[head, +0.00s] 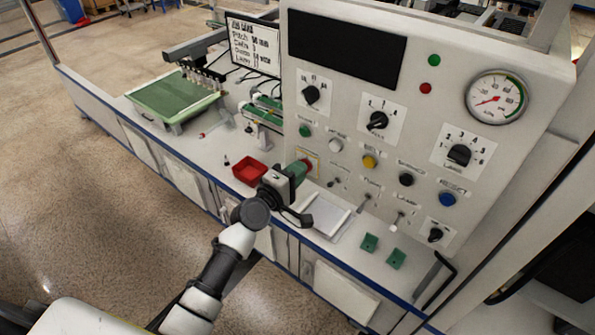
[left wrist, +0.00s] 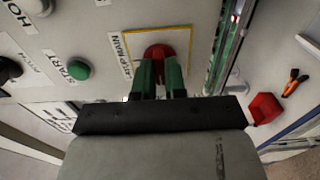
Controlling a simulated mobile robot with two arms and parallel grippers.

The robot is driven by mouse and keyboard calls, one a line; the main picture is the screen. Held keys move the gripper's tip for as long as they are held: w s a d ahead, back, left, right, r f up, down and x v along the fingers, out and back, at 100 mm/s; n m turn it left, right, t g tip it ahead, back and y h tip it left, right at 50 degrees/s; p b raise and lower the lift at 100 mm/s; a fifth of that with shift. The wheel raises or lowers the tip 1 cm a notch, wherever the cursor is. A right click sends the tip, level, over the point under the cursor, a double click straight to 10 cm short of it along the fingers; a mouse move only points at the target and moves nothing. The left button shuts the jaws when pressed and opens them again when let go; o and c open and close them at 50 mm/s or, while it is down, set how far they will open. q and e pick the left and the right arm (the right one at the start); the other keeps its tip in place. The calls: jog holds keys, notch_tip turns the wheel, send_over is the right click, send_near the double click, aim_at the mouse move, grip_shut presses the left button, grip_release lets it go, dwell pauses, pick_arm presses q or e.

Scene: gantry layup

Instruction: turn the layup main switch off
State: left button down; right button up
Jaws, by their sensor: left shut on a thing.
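The layup main switch is a red rotary handle (left wrist: 160,52) on a plate with a yellow border, labelled "LAYUP MAIN", in the left wrist view. In the head view its yellow-edged plate (head: 313,158) shows at the panel's lower left, mostly behind my gripper. My left gripper (left wrist: 160,75) has green fingers shut on the red handle. In the head view the left gripper (head: 300,170) reaches the panel from below left. The fingers hide part of the handle, and I cannot read its position marks. My right gripper is not in view.
The grey panel (head: 410,75) carries several knobs, including a green START button (left wrist: 79,70) close to the gripper. A red bin (head: 250,171) and a white tray (head: 322,216) stand on the bench below. A green-topped tray (head: 172,97) is farther left.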

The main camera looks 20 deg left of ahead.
pick_arm(q)
jog(key=c, duration=1.2)
grip_release()
jog(key=shift+b+v, duration=0.95)
jog(key=shift+v, duration=4.45)
